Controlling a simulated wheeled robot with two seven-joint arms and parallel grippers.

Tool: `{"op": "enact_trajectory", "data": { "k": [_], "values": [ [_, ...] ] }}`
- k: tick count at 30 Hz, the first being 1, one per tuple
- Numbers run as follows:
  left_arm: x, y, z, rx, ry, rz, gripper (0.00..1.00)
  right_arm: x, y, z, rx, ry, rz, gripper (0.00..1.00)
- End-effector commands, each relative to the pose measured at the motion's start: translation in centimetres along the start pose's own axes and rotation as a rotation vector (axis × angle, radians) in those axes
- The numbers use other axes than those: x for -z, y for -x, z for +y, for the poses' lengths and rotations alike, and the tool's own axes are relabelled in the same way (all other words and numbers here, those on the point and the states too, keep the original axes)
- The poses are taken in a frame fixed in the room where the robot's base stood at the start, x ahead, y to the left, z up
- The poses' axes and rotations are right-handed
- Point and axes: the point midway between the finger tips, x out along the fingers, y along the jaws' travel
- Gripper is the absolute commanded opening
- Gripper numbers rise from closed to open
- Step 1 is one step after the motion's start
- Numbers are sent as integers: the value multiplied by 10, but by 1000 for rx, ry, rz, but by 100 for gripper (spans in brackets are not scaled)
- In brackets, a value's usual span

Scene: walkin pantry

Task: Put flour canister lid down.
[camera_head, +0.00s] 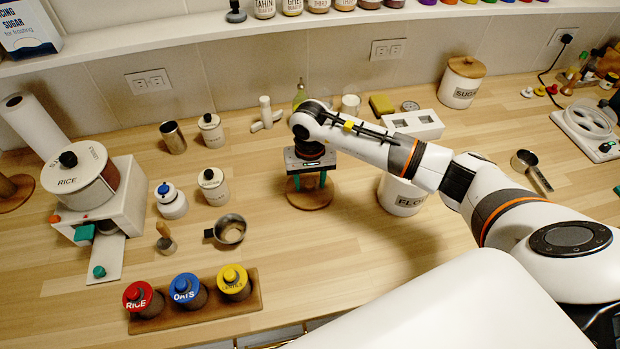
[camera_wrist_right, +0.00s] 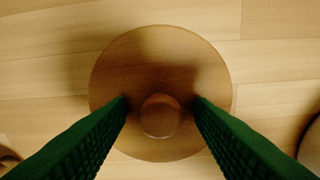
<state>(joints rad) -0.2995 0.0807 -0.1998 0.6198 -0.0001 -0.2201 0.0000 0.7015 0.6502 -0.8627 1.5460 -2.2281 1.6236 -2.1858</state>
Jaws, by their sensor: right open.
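The flour canister lid (camera_head: 309,196) is a round brown wooden disc lying on the counter in the middle of the head view. In the right wrist view the lid (camera_wrist_right: 160,60) lies flat with its round knob (camera_wrist_right: 160,116) upward. My right gripper (camera_head: 310,183) points down over the lid. In the right wrist view its green fingers (camera_wrist_right: 160,103) stand apart on either side of the knob, with gaps showing. The white flour canister (camera_head: 401,197) stands to the right, partly hidden behind my right arm. My left gripper is not in view.
A metal measuring cup (camera_head: 230,230) and small white jars (camera_head: 214,186) stand left of the lid. A wooden rack (camera_head: 205,312) with red, blue and yellow-lidded jars is at the front left. The counter (camera_head: 340,255) in front of the lid is clear.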

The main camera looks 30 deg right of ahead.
Motion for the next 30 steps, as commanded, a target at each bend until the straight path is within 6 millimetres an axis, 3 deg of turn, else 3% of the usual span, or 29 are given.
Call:
{"op": "enact_trajectory", "data": {
  "k": [5,12,18,30],
  "values": [
    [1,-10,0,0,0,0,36,-1,24,0,-1,2,-6,48],
    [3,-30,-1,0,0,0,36,-1,77,0,-1,1,-7,48],
    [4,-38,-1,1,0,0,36,-1,109,0,0,1,-3,48],
    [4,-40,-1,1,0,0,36,0,122,0,1,-1,0,48]
  ]
}}
